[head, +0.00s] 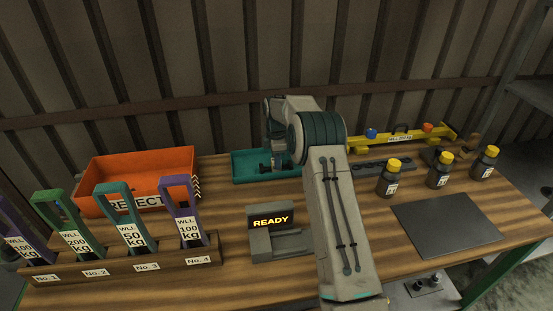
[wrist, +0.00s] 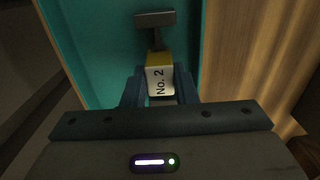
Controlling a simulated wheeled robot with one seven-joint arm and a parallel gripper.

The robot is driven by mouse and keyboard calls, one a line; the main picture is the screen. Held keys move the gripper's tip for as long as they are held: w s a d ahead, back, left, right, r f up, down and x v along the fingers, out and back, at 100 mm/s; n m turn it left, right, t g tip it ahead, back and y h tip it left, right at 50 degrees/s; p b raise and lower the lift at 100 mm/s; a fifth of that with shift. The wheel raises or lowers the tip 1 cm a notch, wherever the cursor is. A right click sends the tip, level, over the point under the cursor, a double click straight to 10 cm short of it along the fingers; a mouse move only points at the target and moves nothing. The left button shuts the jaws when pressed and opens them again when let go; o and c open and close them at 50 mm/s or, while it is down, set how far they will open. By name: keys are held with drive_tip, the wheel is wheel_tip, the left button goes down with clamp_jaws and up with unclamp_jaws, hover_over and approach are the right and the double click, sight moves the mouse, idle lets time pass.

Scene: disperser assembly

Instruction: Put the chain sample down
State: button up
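The chain sample shows in the wrist view as a yellow block with a white "No. 2" label (wrist: 160,78) and a dark grey T-shaped end (wrist: 155,19) beyond it. My gripper (wrist: 160,92) has its two dark blue fingers closed against both sides of the block. The sample is over or in a teal tray (wrist: 95,55); I cannot tell whether it touches the tray floor. In the head view the teal tray (head: 240,178) is at the back middle of the bench, with my gripper (head: 272,167) low over it. My arm hides part of the tray there.
An orange REJECT bin (head: 145,173) stands left of the tray. A wooden rack (head: 130,262) with several labelled tags is in front. A READY display device (head: 270,225), several dark bottles (head: 439,172), a yellow beam (head: 365,138) and a dark mat (head: 445,225) are also on the bench.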

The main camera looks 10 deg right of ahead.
drive_tip(key=o, duration=0.4)
drive_tip(key=shift+c, duration=0.2)
wheel_tip(320, 180, up, 12)
drive_tip(key=s+r+m, duration=0.4)
drive_tip(key=s+r, duration=0.5)
drive_tip(key=s+r+m+t, duration=0.25)
drive_tip(key=s+m, duration=0.25)
drive_tip(key=s, duration=0.7)
drive_tip(key=s+f+m, duration=0.2)
drive_tip(key=s+m, duration=0.2)
drive_tip(key=s, duration=0.7)
drive_tip(key=s+f+m, duration=0.3)
drive_tip(key=s+m, duration=0.2)
drive_tip(key=s, duration=0.7)
drive_tip(key=shift+s+f+b, duration=0.15)
drive_tip(key=shift+b, duration=0.25)
